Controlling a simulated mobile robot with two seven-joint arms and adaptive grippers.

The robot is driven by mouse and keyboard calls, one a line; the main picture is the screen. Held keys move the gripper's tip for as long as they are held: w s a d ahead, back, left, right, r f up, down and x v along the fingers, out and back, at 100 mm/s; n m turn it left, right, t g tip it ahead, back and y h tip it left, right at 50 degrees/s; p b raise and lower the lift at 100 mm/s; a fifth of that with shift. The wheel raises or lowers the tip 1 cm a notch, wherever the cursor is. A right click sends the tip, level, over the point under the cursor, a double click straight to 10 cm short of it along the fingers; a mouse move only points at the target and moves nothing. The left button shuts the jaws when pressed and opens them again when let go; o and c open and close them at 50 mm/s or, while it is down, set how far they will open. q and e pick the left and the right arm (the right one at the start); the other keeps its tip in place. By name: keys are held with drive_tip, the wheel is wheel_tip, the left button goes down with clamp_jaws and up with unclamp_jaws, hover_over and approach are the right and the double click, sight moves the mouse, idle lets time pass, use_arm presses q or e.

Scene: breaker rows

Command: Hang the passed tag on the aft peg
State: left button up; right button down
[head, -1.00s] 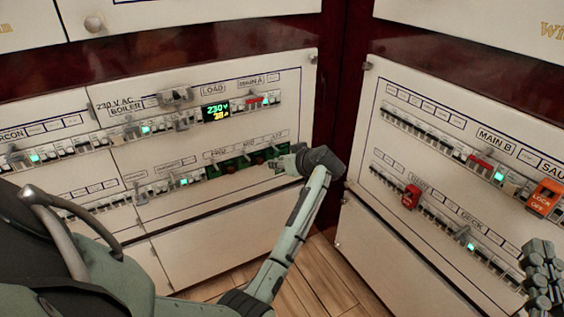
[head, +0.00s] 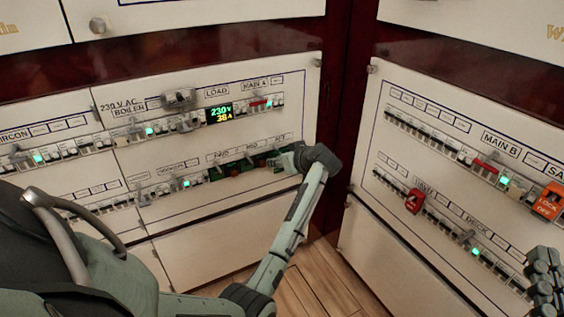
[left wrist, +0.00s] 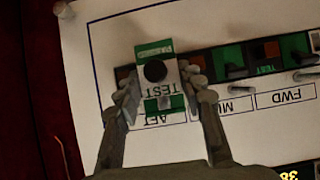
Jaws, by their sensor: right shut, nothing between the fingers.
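In the left wrist view a white tag (left wrist: 146,88) with a green top band, a dark round spot and upside-down "TEST" lettering is between the fingers of my left gripper (left wrist: 158,88). The fingers seem to touch both its side edges. It is in front of the aft end of the dark strip (left wrist: 213,62), over the AFT label (left wrist: 160,119). The aft peg is hidden behind it, so I cannot tell whether it is on the peg. In the head view my left gripper (head: 287,160) is at the strip's right end. My right gripper (head: 545,278) is shut and empty at lower right.
The MID label (left wrist: 235,105) and FWD label (left wrist: 285,98) lie beside AFT, with small pegs above them. Breaker rows (head: 160,128) fill the left panel. The right panel carries an orange lock-off block (head: 547,202) and a red one (head: 414,201). Wooden floor (head: 305,283) shows between.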

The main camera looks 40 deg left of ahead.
use_arm(q)
drive_tip(key=o, duration=0.4)
drive_tip(key=shift+d, duration=0.1)
drive_tip(key=v, duration=0.7)
drive_tip(key=shift+d+r, duration=0.1)
drive_tip(key=shift+d, duration=0.05)
idle(1.0)
